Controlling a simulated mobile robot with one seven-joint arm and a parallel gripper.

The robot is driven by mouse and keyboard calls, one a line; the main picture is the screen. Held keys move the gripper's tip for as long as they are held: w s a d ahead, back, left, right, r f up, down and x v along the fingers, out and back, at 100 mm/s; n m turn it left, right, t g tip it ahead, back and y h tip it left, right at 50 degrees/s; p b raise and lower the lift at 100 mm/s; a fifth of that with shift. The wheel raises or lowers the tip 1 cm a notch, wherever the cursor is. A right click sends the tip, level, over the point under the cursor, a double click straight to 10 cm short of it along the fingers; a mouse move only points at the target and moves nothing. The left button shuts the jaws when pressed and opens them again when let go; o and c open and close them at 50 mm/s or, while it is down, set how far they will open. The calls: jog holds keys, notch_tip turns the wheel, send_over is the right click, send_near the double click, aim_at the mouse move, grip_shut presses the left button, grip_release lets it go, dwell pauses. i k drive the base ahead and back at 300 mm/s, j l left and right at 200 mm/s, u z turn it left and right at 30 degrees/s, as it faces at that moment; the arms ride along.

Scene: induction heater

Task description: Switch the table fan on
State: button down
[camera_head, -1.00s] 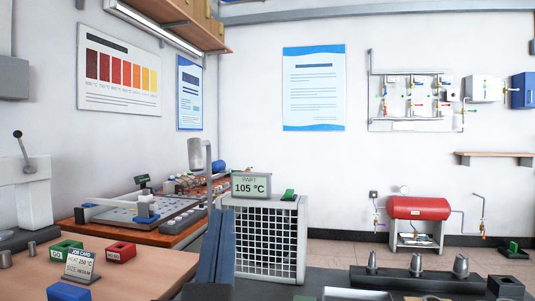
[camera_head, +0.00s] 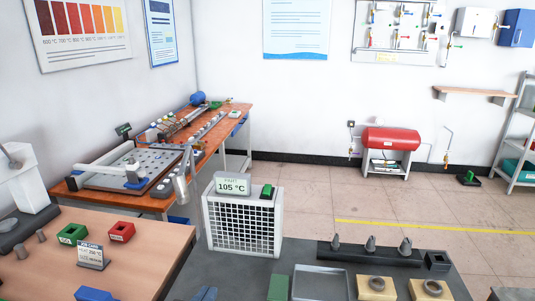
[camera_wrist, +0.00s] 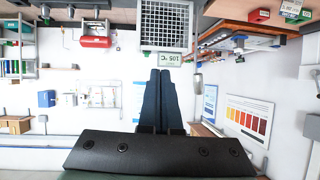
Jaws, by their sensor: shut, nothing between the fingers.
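The table fan (camera_head: 243,232) is a white box with a square grille, standing upright at the left of the dark grey bench. A green switch (camera_head: 267,191) sits on its top right; I cannot tell its setting. A display (camera_head: 232,185) reading 105 °C stands on its top left. In the wrist view, which is upside down, the fan (camera_wrist: 166,24) is at the top with the display (camera_wrist: 171,60) below it. My gripper (camera_head: 205,294) is at the bottom edge, in front of the fan and apart from it. Its blue fingers (camera_wrist: 160,74) are together and empty.
A wooden table (camera_head: 148,262) at left holds a job card (camera_head: 92,254), a green block (camera_head: 72,234) and a red block (camera_head: 121,232). To the right of the fan are a dark rack with metal cones (camera_head: 370,253) and a grey tray (camera_head: 319,284). Space above the fan is clear.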

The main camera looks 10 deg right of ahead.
aim_at(268, 187)
jog(key=i+l, duration=0.2)
jog(key=i, duration=0.25)
jog(key=i+l, duration=0.25)
jog(key=i, duration=0.2)
jog(key=i+l, duration=0.2)
jog(key=i, duration=0.25)
